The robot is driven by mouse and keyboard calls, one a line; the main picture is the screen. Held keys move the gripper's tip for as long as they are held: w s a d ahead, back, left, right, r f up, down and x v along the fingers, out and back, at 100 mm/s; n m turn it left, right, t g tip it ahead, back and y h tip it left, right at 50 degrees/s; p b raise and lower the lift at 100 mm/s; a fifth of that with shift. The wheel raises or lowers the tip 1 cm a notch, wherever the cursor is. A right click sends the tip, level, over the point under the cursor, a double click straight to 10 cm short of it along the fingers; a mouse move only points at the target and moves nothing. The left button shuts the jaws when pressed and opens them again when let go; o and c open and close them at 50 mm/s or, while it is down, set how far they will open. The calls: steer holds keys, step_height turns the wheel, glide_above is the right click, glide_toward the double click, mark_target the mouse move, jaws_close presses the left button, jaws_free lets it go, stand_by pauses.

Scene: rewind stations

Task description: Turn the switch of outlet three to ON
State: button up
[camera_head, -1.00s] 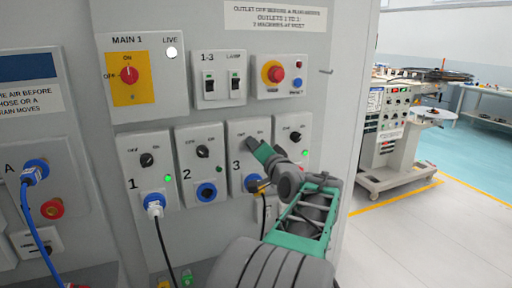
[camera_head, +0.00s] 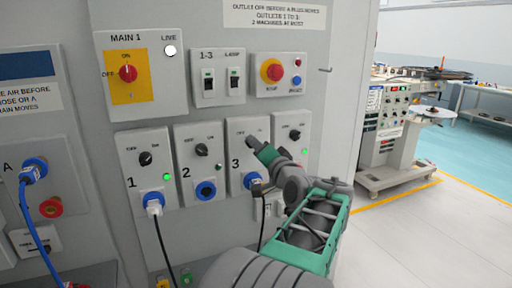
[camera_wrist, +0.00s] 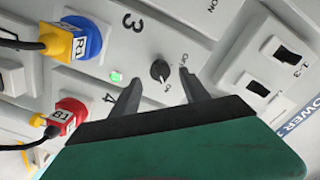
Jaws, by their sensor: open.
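Outlet three (camera_head: 235,200) is a light grey panel marked 3, with a blue socket below its switch. In the wrist view its small black rotary switch (camera_wrist: 159,69) sits between OFF and ON marks; I cannot clearly read which its pointer faces. A green lamp (camera_wrist: 116,76) beside it is lit. A yellow plug (camera_wrist: 62,43) is in the blue socket (camera_wrist: 90,38). My gripper (camera_wrist: 161,79) is open, its two dark fingers on either side of the switch in the picture; contact cannot be told. In the head view my gripper (camera_head: 258,147) covers most of the switch.
Outlets one (camera_head: 133,200) and two (camera_head: 188,190) stand to the left, outlet four (camera_head: 291,127) to the right. Above are the 1-3 switches (camera_head: 218,82) and a red stop button (camera_head: 273,71). Cables hang below.

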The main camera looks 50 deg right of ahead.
steer(key=v, duration=0.5)
steer(key=w+a+f+n+g+y+p, duration=0.2)
steer(key=w+a+f+n+y+p, duration=0.15)
steer(key=w+a, duration=0.55)
steer(key=w+a+f+n+g+y+p, duration=0.2)
steer(key=w+a+f+n+y+p, duration=0.15)
steer(key=a, duration=0.85)
steer(key=s+a+f+n+g+y+p, duration=0.25)
steer(key=a+n, duration=0.25)
steer(key=a, duration=0.8)
steer(key=s+a+f+n+g+p, duration=0.3)
steer(key=s+a+n+g+p, duration=0.1)
steer(key=s+a, duration=0.5)
steer(key=shift+s+a+n+g, duration=0.4)
steer(key=shift+s+g, duration=0.2)
steer(key=shift+g, duration=0.25)
steer(key=shift+f, duration=0.1)
